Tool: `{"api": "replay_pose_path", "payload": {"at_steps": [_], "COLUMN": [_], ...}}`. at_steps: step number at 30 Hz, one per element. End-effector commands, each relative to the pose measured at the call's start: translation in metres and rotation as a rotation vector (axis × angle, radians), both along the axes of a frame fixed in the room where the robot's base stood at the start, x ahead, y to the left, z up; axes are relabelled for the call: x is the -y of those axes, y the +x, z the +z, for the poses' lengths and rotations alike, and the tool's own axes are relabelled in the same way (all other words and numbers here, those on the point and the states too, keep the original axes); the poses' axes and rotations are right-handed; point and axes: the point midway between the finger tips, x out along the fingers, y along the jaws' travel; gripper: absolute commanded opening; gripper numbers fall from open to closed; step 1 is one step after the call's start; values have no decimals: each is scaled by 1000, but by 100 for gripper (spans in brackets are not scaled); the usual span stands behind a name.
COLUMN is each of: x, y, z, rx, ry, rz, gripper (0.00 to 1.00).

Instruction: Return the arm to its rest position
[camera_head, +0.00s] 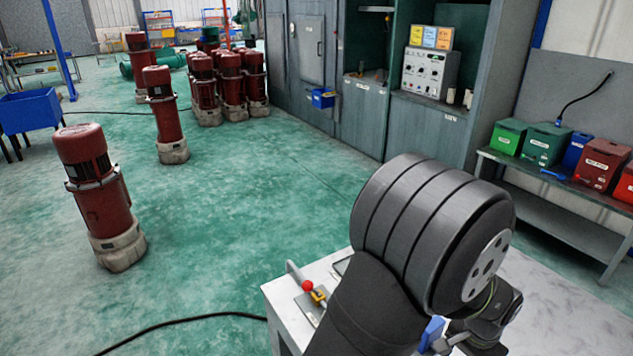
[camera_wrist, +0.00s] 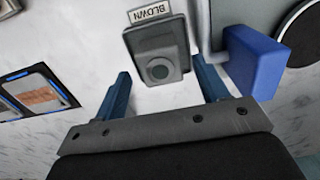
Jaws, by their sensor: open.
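My gripper (camera_wrist: 160,68) is open in the wrist view, with its two blue fingers spread and nothing between them gripped. In the head view my gripper is low at the right, over the white worktop (camera_head: 565,300), mostly hidden behind my own arm.
A blue block (camera_wrist: 255,62) is right of the right finger. Framed panels (camera_wrist: 35,92) lie at left. A lever with a red knob (camera_head: 308,286) sits on the worktop's left edge. Red hoist motors (camera_head: 100,195) stand on the green floor. Coloured bins (camera_head: 545,143) line a right shelf.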

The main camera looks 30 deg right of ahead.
Motion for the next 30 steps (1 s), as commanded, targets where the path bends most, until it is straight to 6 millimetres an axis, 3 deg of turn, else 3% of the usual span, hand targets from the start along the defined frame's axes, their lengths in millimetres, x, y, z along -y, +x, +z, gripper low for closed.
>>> {"api": "replay_pose_path", "payload": {"at_steps": [1,21,30], "x": [1,-53,-25], "y": [0,-107,-51], "z": [11,79,82], "rx": [0,0,-11], "ry": [-4,-1,-1], "rz": [0,-5,13], "gripper": [67,67,67]}}
